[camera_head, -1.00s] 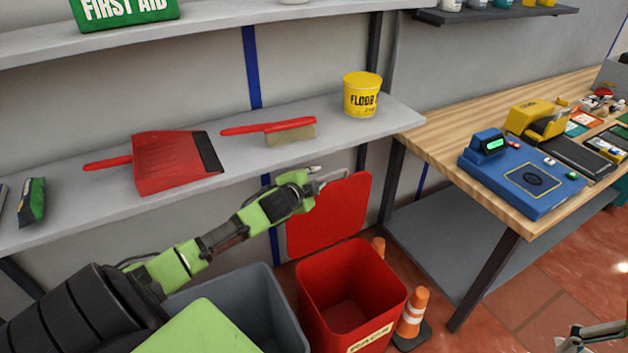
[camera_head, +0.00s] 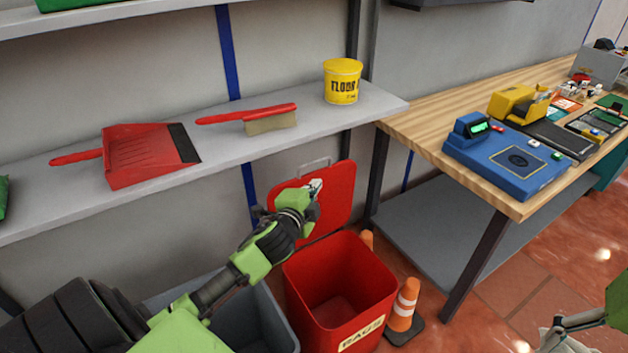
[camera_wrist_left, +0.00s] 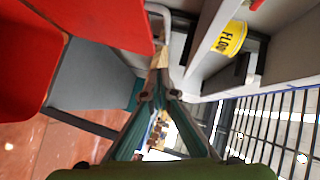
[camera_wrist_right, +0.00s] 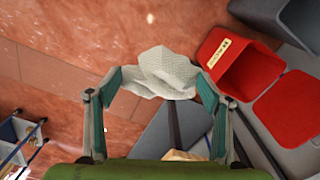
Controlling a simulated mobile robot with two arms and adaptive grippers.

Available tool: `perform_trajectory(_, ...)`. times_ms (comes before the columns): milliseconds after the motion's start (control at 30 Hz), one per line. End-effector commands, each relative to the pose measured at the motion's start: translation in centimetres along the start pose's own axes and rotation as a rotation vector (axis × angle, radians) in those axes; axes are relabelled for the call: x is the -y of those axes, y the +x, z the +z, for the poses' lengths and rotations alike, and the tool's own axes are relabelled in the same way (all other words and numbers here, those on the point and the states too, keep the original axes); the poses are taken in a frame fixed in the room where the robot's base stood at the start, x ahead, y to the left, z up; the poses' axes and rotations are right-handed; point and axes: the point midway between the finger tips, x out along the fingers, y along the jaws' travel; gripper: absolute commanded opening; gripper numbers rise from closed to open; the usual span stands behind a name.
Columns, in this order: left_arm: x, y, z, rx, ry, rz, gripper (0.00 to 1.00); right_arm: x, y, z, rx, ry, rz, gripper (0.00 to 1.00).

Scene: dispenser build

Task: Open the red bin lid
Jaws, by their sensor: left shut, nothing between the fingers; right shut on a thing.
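The red bin (camera_head: 340,300) stands on the floor with its mouth uncovered. Its red lid (camera_head: 337,200) is raised at the back of the bin, with a grey handle (camera_head: 314,164) on its far edge. The right wrist view also shows the open bin (camera_wrist_right: 240,70) and the lid (camera_wrist_right: 292,108). My left gripper (camera_head: 315,186) is shut and empty, in front of the lid in the head view. In the left wrist view its fingers (camera_wrist_left: 158,96) are together, below the lid's edge (camera_wrist_left: 100,22). My right gripper (camera_wrist_right: 163,92) is shut on a crumpled white cloth (camera_wrist_right: 158,72).
A grey bin (camera_head: 265,320) stands left of the red bin, and a traffic cone (camera_head: 404,305) stands to its right. The shelf (camera_head: 225,160) above holds a dustpan, brush and yellow bucket (camera_head: 342,82). A wooden workbench (camera_head: 425,130) is at right.

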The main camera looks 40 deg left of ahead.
Motion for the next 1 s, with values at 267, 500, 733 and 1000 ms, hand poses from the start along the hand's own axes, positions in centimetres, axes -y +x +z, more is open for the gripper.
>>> perform_trajectory(267, -1.4, -2.3, -0.8, 0.046, 0.106, -0.116, 0.0, 0.0, 3.7, 0.0, -0.001, 0.0, 0.0, 0.55)
perform_trajectory(500, -0.6, -0.9, -0.8, 0.056, 0.126, -0.133, 0.0, 0.0, 3.5, 0.0, -0.001, 0.0, 0.0, 0.55)
perform_trajectory(733, 0.0, 3.3, -0.6, 0.056, 0.123, -0.133, 0.0, 0.0, 3.4, 0.0, 0.0, 0.0, 0.0, 0.55)
perform_trajectory(1000, 0.6, 7.8, 0.1, 0.058, 0.125, -0.13, 0.0, 0.0, 3.3, 0.0, 0.0, 0.0, 0.0, 0.55)
